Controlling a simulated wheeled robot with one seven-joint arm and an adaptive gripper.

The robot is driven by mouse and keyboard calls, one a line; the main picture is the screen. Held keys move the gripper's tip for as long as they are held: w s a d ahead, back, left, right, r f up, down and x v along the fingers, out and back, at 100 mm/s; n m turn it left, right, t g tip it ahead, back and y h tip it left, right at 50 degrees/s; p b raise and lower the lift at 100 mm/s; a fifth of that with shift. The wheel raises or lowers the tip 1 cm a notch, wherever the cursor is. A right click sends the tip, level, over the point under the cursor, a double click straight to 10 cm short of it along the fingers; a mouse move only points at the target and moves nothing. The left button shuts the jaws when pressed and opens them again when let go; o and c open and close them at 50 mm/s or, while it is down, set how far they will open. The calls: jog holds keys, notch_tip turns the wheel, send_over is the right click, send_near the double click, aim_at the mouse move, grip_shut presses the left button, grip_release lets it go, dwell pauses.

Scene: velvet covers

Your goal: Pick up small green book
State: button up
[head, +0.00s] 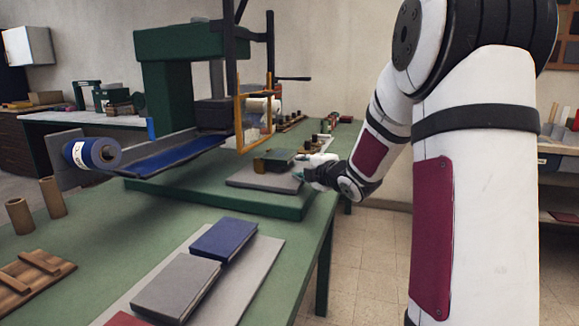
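A small dark green book (285,155) appears to lie on the grey board (260,179) on the green machine base, near the middle of the head view. A small olive-gold block (267,165) sits against its front left side. My gripper (304,175) is at the end of my arm, just right of the book and close above the board's right edge. It is small in the view and partly hidden by my wrist. I cannot tell whether its fingers are open or touch anything.
A green press (170,75) with a yellow frame guard (239,122) stands just left and behind. A blue book (224,238) and a grey book (176,287) lie on a nearer grey board (247,280). A blue roll (93,154) sits at left.

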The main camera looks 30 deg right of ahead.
aim_at(293, 156)
jog(key=shift+b+x, duration=0.65)
jog(key=shift+x, duration=2.4)
jog(key=shift+c, duration=0.2)
jog(key=shift+a, duration=0.1)
grip_shut()
jog(key=shift+r+p, duration=0.85)
jog(key=shift+r, duration=0.5)
jog(key=shift+f, duration=0.1)
jog(key=r+p+v, duration=0.2)
jog(key=p+v, duration=0.1)
jog(key=v, duration=1.1)
jog(key=shift+s, duration=0.15)
jog(key=shift+r, duration=0.1)
